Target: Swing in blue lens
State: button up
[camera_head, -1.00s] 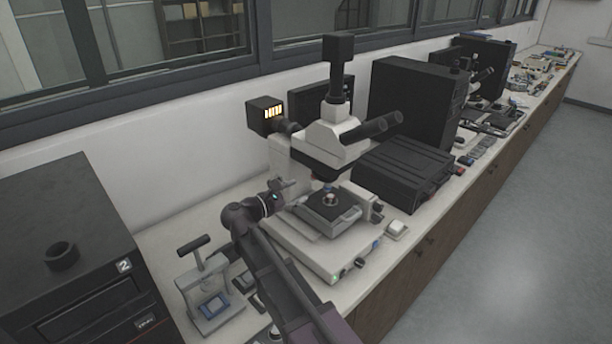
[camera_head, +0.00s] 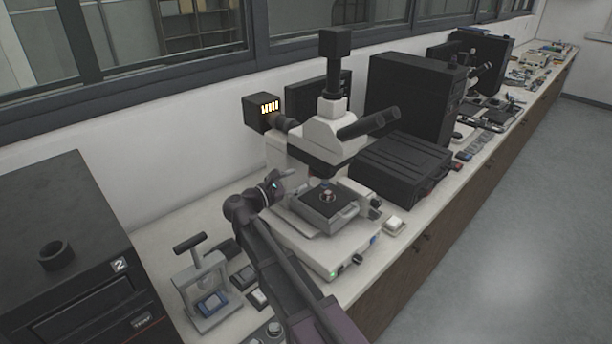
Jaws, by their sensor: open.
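The microscope (camera_head: 329,137) stands on the bench, with its lens turret (camera_head: 318,172) low under the head. The lenses there are small and dark, and I cannot make out a blue lens for sure. Below them, a small round metal sample (camera_head: 327,196) sits on the black stage (camera_head: 318,212). My gripper (camera_head: 283,180) is at the left side of the microscope, close to its stand and left of the turret. It is open, its fingers small and partly lost against the stand. I cannot tell whether it touches anything.
A small hand press (camera_head: 205,290) stands at the front left, beside a black machine marked 2 (camera_head: 70,240). A black box (camera_head: 400,168) is right of the microscope. A lit lamp housing (camera_head: 262,112) sticks out at its back left. Small dark items lie near my arm.

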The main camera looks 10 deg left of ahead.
aim_at(309, 174)
jog(key=shift+x, duration=2.25)
jog(key=shift+s, duration=0.1)
grip_shut()
